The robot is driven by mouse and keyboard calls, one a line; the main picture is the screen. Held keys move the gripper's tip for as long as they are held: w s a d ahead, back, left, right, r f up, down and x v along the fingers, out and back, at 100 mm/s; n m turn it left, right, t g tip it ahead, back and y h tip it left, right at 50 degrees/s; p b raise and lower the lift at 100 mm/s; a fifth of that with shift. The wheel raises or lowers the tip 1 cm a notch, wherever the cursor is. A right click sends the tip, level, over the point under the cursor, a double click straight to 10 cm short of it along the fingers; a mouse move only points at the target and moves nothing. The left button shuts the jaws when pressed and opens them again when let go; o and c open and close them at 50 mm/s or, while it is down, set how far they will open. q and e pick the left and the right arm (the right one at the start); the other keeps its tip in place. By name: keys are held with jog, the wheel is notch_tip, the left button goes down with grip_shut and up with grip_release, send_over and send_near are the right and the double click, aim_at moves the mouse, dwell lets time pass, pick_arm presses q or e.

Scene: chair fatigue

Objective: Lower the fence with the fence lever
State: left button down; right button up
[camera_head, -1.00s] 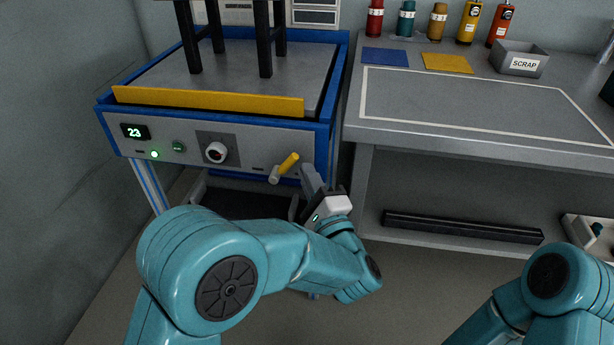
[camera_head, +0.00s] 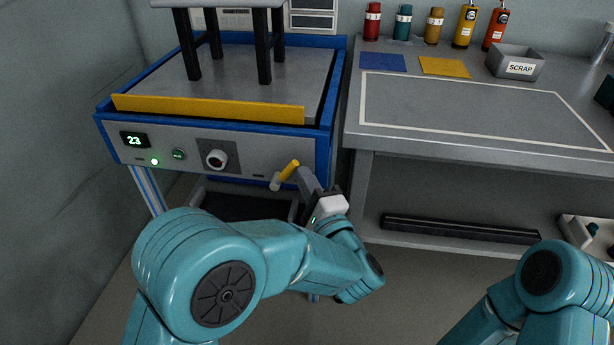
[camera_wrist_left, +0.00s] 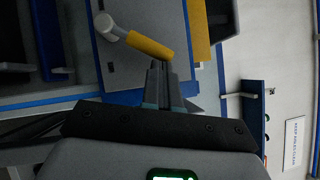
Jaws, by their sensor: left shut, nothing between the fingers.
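The fence is a yellow bar (camera_head: 208,109) standing along the front edge of the blue-framed test bench. The fence lever, with a yellow handle (camera_head: 289,170) on a grey hub (camera_head: 276,182), sits at the right of the front panel and points up to the right. In the left wrist view the yellow handle (camera_wrist_left: 150,46) slants down to the right from its pale hub (camera_wrist_left: 107,25). My left gripper (camera_head: 306,178) is shut and empty, its tips close beside the handle's right side; I cannot tell whether they touch. The left fingertips (camera_wrist_left: 159,72) also show just below the handle's end. My right gripper is out of view.
The front panel has a display reading 23 (camera_head: 134,140), a green button (camera_head: 179,155) and a knob (camera_head: 217,159). A dark-legged chair stands on the bench. The workbench (camera_head: 440,152) to the right holds bottles and a scrap bin (camera_head: 516,64).

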pick_arm(q)
jog(key=a+r+n+g+h+p, duration=0.3)
jog(key=a+n+p, duration=0.6)
jog(key=p, duration=1)
jog(key=shift+w+a+r+n+g+h, duration=0.2)
jog(key=shift+w+r+n+g+h, duration=0.15)
jog(key=shift+g+h, duration=0.7)
